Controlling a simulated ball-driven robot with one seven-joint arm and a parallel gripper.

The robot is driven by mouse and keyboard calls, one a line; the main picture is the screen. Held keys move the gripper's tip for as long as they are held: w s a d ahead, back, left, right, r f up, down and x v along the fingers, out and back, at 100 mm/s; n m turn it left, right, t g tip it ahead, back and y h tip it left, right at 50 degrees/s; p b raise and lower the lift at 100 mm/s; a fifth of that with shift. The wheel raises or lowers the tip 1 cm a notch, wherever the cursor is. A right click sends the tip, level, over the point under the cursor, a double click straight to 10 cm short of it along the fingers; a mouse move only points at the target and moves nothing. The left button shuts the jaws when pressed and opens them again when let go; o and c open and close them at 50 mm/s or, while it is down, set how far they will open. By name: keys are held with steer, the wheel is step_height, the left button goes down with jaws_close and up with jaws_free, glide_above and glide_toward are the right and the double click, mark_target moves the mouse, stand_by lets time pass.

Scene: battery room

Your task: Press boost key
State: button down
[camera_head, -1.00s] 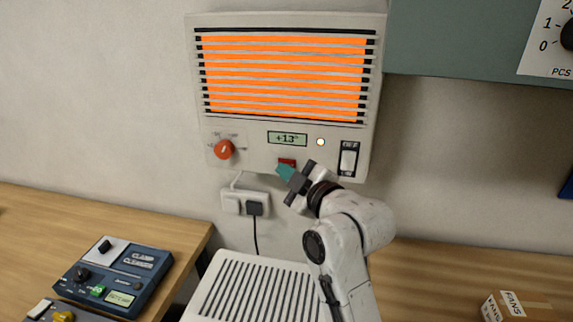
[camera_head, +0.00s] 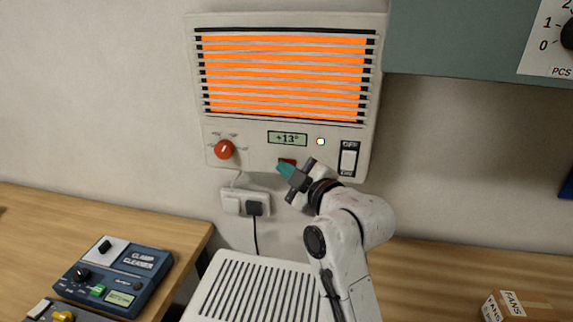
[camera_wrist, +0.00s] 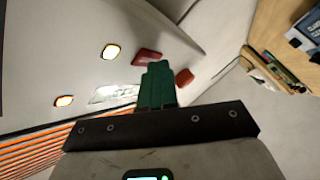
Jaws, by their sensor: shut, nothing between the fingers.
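A wall heater (camera_head: 376,100) hangs on the wall with its grille glowing orange. The red key (camera_head: 290,161) sits on its lower front, under the display (camera_head: 287,138), and also shows in the wrist view (camera_wrist: 146,55). My gripper (camera_head: 284,168) is shut and empty. Its teal fingertips overlap the lower left part of the key in the head view. In the wrist view, the fingertips (camera_wrist: 158,66) are right by the key; I cannot tell whether they touch it.
The heater also carries a red knob (camera_head: 224,149), a lit lamp (camera_head: 320,142) and a white rocker switch (camera_head: 348,160). A socket with a plug (camera_head: 254,208) is below it. A blue device (camera_head: 115,276) stands on the left bench, and a fans box (camera_head: 515,305) on the right one.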

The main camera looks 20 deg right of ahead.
steer(key=shift+s+a, duration=0.45)
steer(key=shift+s, duration=0.2)
steer(key=s+a, duration=0.1)
steer(key=s, duration=0.1)
steer(key=s+a+p, duration=0.1)
steer(key=s+a, duration=0.1)
stand_by(0.6)
stand_by(0.8)
